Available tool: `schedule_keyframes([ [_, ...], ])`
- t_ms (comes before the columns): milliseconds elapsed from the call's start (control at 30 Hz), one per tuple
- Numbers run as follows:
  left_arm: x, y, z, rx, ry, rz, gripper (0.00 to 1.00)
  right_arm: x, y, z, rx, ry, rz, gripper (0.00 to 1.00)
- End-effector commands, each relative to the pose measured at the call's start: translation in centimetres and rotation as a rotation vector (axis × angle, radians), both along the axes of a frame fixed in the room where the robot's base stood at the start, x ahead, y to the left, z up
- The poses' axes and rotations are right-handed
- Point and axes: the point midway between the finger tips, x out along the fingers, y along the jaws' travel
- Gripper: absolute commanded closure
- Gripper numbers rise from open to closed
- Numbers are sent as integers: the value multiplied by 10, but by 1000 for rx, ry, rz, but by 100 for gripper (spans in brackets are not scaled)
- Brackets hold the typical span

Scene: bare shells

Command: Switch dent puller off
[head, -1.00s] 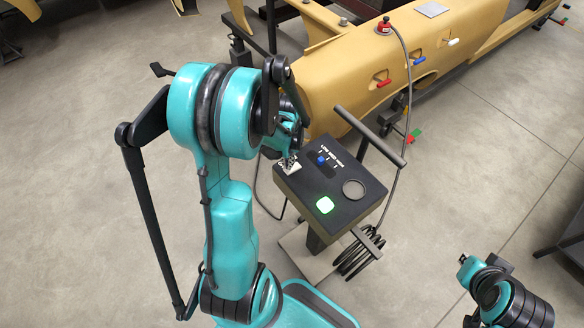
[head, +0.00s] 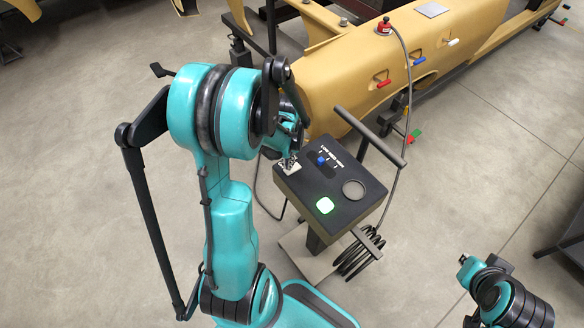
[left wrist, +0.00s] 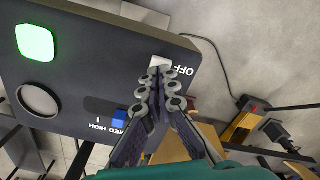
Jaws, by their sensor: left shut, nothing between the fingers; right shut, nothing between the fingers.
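The dent puller is a dark box on a stand (head: 340,207) with a lit green square (head: 325,205), a blue knob (head: 321,161) and a round recess (head: 354,189). A white switch marked OFF (left wrist: 159,62) sits at the panel's edge in the left wrist view. My left gripper (left wrist: 164,76) is shut and empty, its fingertips at the white switch, seemingly touching it. In the head view my left gripper (head: 289,163) is partly hidden by my arm. In the head view, part of my right arm shows at the lower right, but I cannot make out its fingers.
A yellow car shell (head: 430,55) with red, blue and white handles lies behind the dent puller. A bar handle (head: 370,136) rises beside the panel, and a coiled cable (head: 358,255) hangs at its front. Open floor lies to the left.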

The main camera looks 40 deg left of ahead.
Motion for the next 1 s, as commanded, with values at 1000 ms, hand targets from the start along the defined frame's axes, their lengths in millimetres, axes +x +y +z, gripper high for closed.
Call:
schedule_keyframes([
  [1000,0,0,-15,0,0,0,100,0,0,-14,0,0,0,100],
])
